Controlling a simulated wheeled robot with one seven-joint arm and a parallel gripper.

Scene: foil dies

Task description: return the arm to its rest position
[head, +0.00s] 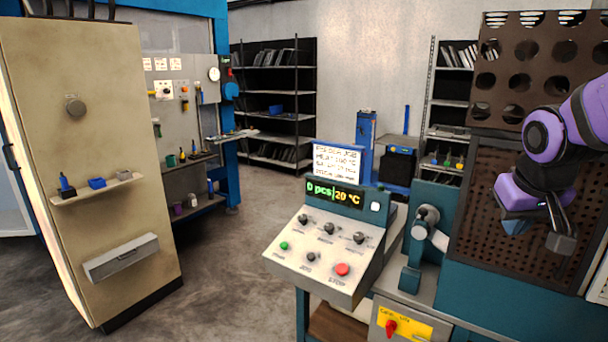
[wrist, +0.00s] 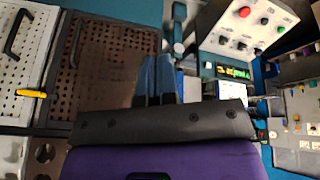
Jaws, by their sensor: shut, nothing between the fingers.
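My purple arm (head: 547,135) reaches in from the right edge in the head view. Its end is bent downward in front of a brown perforated panel. My gripper (wrist: 156,80) shows in the wrist view as dark bluish fingers close together beyond the dark grey wrist cover. It is shut and empty. No object hangs from it, and it appears clear of the console to its side.
The control console (head: 325,250) with knobs and a red button stands left of my arm. A grey lever (head: 425,225) stands between them. The perforated panel (head: 490,190) is behind my arm. A beige cabinet (head: 85,130) stands far left, with open floor (head: 225,245) between.

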